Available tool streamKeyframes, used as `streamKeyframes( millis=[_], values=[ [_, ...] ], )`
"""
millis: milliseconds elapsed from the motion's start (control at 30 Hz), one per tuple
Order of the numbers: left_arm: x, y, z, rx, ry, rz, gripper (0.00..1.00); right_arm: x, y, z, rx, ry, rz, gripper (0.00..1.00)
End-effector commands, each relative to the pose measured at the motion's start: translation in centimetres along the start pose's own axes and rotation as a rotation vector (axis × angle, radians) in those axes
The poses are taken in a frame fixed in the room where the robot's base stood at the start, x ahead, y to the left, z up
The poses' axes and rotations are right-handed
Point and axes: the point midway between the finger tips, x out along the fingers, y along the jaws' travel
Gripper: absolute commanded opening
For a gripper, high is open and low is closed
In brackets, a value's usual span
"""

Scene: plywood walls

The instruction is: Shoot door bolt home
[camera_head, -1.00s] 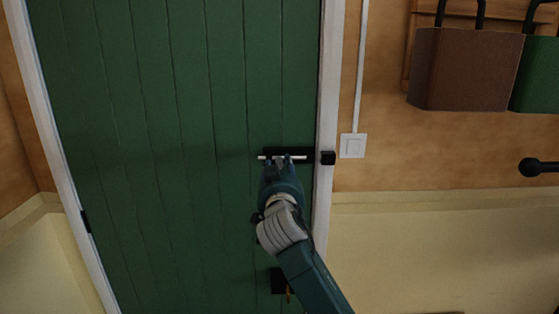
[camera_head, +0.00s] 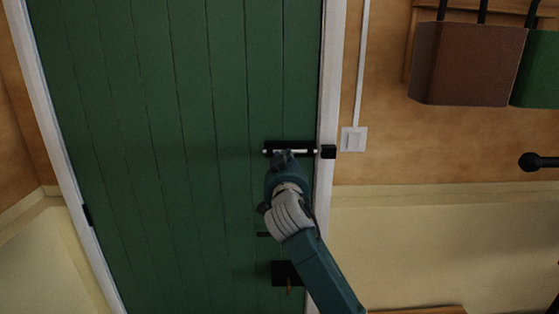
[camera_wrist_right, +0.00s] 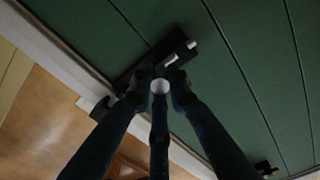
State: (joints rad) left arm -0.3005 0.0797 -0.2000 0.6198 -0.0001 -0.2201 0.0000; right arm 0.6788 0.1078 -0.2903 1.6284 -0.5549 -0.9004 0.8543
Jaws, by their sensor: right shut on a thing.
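The door bolt (camera_head: 308,151) is a pale rod on a black backplate (camera_head: 290,143), mounted on the green door (camera_head: 215,120) near its right edge. The black keeper (camera_head: 328,152) sits on the white door frame beside it. The rod's right end shows close to the keeper; whether it enters cannot be told. My right gripper (camera_head: 283,155) is at the bolt, its fingers hiding the rod's middle. In the wrist view, my right gripper (camera_wrist_right: 158,88) is shut around a round white knob (camera_wrist_right: 160,86); the backplate (camera_wrist_right: 130,77) lies behind. My left gripper is not in view.
Below the bolt is a black lock plate (camera_head: 283,270) with a brass-coloured piece. A white switch (camera_head: 354,139) is on the wall right of the frame. Brown (camera_head: 465,62) and green (camera_head: 540,72) bags hang at upper right. A black knob (camera_head: 530,161) sticks out at far right.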

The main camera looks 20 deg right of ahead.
Motion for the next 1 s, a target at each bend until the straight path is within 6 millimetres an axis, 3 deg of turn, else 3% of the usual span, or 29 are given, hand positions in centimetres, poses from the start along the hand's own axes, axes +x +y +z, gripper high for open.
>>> streamKeyframes(
  millis=[100, 200, 533, 567, 633, 1000],
  values=[
    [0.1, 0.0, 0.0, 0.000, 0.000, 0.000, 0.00, 0.0, 2.6, -0.2, 0.001, -0.003, 0.006, 0.00],
    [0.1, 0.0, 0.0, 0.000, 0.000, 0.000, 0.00, 0.0, 3.8, -0.6, -0.001, -0.002, 0.006, 0.00],
    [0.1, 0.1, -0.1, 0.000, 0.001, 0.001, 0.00, 0.1, 4.3, -0.6, -0.003, -0.003, 0.008, 0.00],
    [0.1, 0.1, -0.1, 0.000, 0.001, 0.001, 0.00, 0.1, 4.3, -0.6, -0.003, -0.002, 0.008, 0.22],
    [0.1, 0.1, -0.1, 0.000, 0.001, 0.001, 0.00, 0.0, 4.3, -0.7, -0.003, -0.002, 0.008, 0.36],
    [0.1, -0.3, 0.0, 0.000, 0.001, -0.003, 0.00, -0.4, 4.1, -0.6, -0.001, -0.001, 0.003, 0.36]
  ],
)
